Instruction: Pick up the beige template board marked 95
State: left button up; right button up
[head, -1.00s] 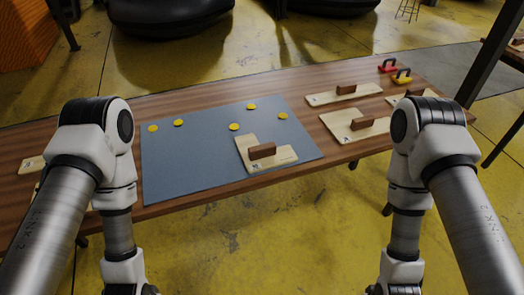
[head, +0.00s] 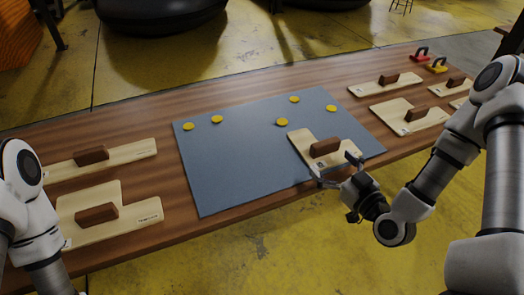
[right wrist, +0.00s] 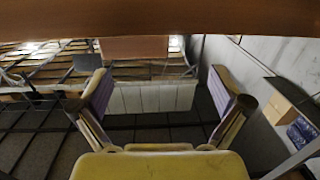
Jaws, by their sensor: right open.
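A beige template board (head: 303,148) with a brown block handle (head: 325,147) lies at the near right of the blue-grey mat (head: 240,160). Its marking is too small to read, as on the other boards, so I cannot tell which is 95. My right gripper (head: 336,169) is open at this board's near right edge, its fingers spread towards the handle. Nothing is visibly held. In the right wrist view the open fingers (right wrist: 161,95) have nothing between them; a brown wooden surface crosses the top. My left arm shows at the left edge, its gripper out of view.
Two beige boards with brown handles, one at the back left (head: 130,151) and one at the front left (head: 137,214), lie left of the mat. Several more, including one board (head: 392,112), lie right. Several yellow discs (head: 282,122) lie on the mat. Red (head: 420,56) and yellow (head: 437,67) handled tools stand far right.

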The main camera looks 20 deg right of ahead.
aim_at(329, 145)
jog(key=d, duration=0.1)
jog(key=w+d, duration=0.1)
jog(key=d+m+t, duration=0.1)
jog(key=shift+w+d+r+h+b, duration=0.15)
jog(key=shift+w+r+h+b, duration=0.1)
jog(key=shift+h+b, duration=0.15)
jog(key=w, duration=0.2)
jog(key=w+a, duration=0.1)
jog(key=w, duration=0.2)
jog(key=shift+w+a+f, duration=0.15)
jog(key=shift+w+a, duration=0.05)
jog(key=shift+w+d, duration=0.15)
jog(key=shift+w, duration=0.3)
jog(key=c, duration=1)
